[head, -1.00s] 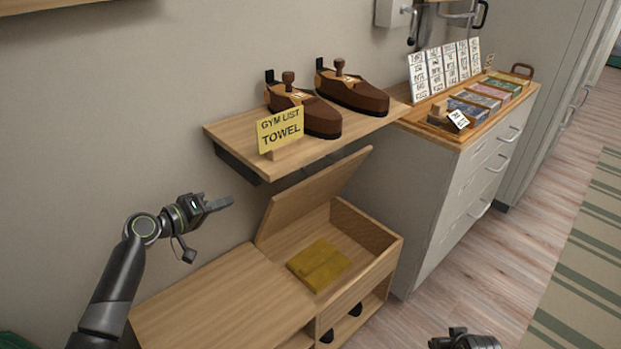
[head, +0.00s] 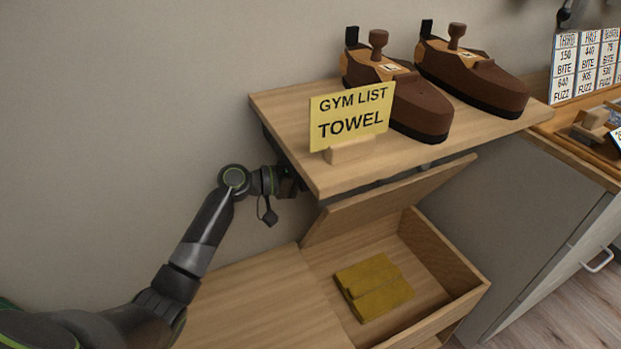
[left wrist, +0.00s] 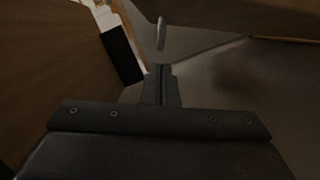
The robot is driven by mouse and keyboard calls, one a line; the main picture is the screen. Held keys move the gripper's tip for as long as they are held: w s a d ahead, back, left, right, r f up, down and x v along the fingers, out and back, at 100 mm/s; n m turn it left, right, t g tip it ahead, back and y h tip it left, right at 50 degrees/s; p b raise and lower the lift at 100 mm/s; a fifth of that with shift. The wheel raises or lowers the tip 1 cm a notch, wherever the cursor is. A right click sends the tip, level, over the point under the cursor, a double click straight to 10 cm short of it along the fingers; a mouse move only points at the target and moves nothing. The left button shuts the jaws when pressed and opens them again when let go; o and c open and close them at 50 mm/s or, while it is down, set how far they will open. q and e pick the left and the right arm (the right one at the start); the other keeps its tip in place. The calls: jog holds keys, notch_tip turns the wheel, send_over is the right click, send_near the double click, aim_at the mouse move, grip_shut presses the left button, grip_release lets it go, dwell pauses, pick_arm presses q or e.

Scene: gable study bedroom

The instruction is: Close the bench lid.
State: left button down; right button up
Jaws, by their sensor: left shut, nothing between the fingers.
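The bench (head: 245,295) is pale wood, with an open compartment at its right end. Its lid (head: 385,203) stands raised and tilted, its upper edge close under the wall shelf. A folded yellow towel (head: 374,287) lies inside the compartment. My left gripper (head: 297,186) is beside the wall, behind the shelf's left end and just left of the lid; its fingertips are partly hidden there. In the dark left wrist view my left gripper (left wrist: 162,84) is shut and empty, with wooden panels around it. I cannot tell whether it touches the lid. My right gripper is out of view.
The wall shelf (head: 285,108) overhangs the lid and holds two brown shoe-shaped objects (head: 410,105) (head: 480,80) and a yellow sign (head: 350,117). A grey cabinet (head: 540,220) stands right of the bench. The bench top's left part is clear.

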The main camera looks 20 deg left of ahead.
aim_at(377, 196)
pick_arm(q)
jog(key=d, duration=0.1)
jog(key=d+f, duration=0.1)
jog(key=d, duration=0.1)
jog(key=w+d, duration=0.1)
jog(key=d, duration=0.1)
jog(key=shift+d+f, duration=0.1)
jog(key=shift+f, duration=0.2)
jog(key=shift+s+d+f, duration=0.35)
jog(key=shift+s+d, duration=0.1)
jog(key=shift+s, duration=0.15)
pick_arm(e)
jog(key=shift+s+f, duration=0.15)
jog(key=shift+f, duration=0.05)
pick_arm(q)
jog(key=shift+f, duration=0.1)
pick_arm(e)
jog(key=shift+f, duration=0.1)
